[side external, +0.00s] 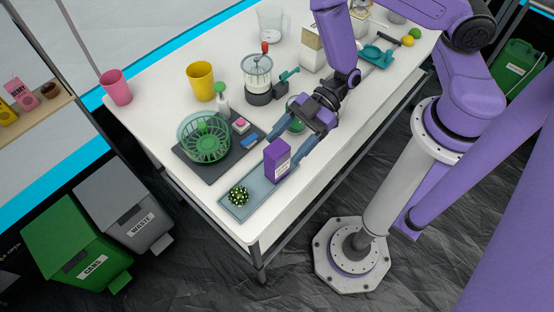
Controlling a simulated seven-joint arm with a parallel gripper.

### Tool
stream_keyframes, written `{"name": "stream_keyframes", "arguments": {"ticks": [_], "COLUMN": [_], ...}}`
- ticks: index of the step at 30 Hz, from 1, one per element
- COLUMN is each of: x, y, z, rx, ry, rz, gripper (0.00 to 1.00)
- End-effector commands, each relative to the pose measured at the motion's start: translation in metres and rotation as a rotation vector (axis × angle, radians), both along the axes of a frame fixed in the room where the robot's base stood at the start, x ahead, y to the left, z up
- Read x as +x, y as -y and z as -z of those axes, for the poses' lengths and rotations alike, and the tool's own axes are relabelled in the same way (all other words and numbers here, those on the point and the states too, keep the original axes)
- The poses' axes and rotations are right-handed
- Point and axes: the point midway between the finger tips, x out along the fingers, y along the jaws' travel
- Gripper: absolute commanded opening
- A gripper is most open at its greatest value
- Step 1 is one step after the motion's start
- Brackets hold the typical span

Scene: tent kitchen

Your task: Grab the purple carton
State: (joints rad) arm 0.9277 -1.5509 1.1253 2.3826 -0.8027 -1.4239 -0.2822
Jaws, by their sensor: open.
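The purple carton (276,163) stands upright at the back end of a blue-grey tray (261,200) near the table's front edge. It has a white label on its side. My gripper (285,149) is open, its two blue fingers spread and pointing down toward the carton. In the picture one finger lies to the upper left of the carton and the other to its right. I cannot tell from this one view whether the fingers are level with the carton or touching it.
A green spiky ball (238,195) sits on the same tray. A dark mat (205,172) to the left bears a green basket (203,139). A green round item (296,126) is behind the carton, partly under my gripper. A yellow cup (201,82) and a hand-cranked jar (257,75) stand farther back.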

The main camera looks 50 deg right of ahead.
Motion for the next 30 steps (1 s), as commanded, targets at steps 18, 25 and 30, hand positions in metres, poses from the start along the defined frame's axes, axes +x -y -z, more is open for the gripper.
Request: {"name": "stream_keyframes", "arguments": {"ticks": [18, 25, 30], "x": [0.003, 0.004, 0.004], "y": [-0.054, -0.053, -0.053], "z": [0.022, 0.022, 0.022], "rx": [0.000, 0.000, 0.001], "ry": [0.000, 0.000, 0.001], "rz": [0.000, 0.000, 0.000], "gripper": [0.70, 0.44, 0.07]}}
